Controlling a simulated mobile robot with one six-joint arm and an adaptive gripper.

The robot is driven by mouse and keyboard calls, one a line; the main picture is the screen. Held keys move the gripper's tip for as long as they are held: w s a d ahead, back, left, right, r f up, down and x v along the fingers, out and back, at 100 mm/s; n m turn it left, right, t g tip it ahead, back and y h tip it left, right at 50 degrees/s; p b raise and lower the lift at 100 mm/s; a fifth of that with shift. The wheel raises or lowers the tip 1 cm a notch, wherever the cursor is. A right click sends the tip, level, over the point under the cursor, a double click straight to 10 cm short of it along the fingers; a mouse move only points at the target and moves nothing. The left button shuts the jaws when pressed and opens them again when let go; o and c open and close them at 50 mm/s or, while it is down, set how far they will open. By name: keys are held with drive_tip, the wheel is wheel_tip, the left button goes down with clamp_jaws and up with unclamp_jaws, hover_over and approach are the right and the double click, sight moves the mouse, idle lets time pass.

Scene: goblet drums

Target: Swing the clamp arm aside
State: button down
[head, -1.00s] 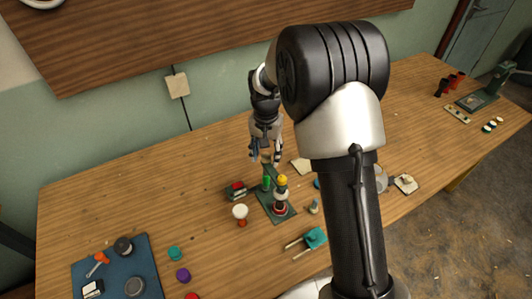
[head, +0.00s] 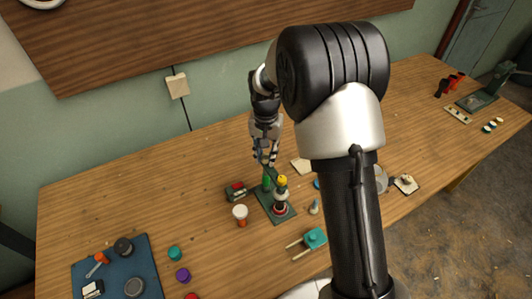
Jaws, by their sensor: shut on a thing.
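The clamp fixture has a dark green base plate (head: 262,203) in the middle of the table. A small goblet-shaped drum (head: 280,198), pale above and red below, stands upright on it with a yellow knob (head: 282,181) over it. A bright green upright piece (head: 267,183) stands at the back left of the plate. My gripper (head: 267,162) points down at the back of the fixture, its fingers close together around the top of the clamp arm just above the green piece. The fingers hide most of the held part.
A white-and-red goblet drum (head: 240,212) and a dark green block with red (head: 236,190) stand left of the fixture. A teal two-pronged tool (head: 314,238) lies in front right. A blue mat (head: 118,285) with parts is front left. The table's left back is clear.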

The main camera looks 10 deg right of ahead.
drive_tip(key=shift+n, duration=0.4)
drive_tip(key=n+p, duration=0.2)
drive_tip(key=n, duration=0.1)
drive_tip(key=shift+r, duration=0.1)
drive_tip(key=n+p, duration=0.1)
drive_tip(key=n, duration=0.4)
drive_tip(key=shift+p, duration=0.4)
drive_tip(key=n+p, duration=0.1)
drive_tip(key=n, duration=0.4)
drive_tip(key=shift+n+p, duration=0.4)
drive_tip(key=shift+n, duration=1.6)
drive_tip(key=c, duration=1.3)
unclamp_jaws()
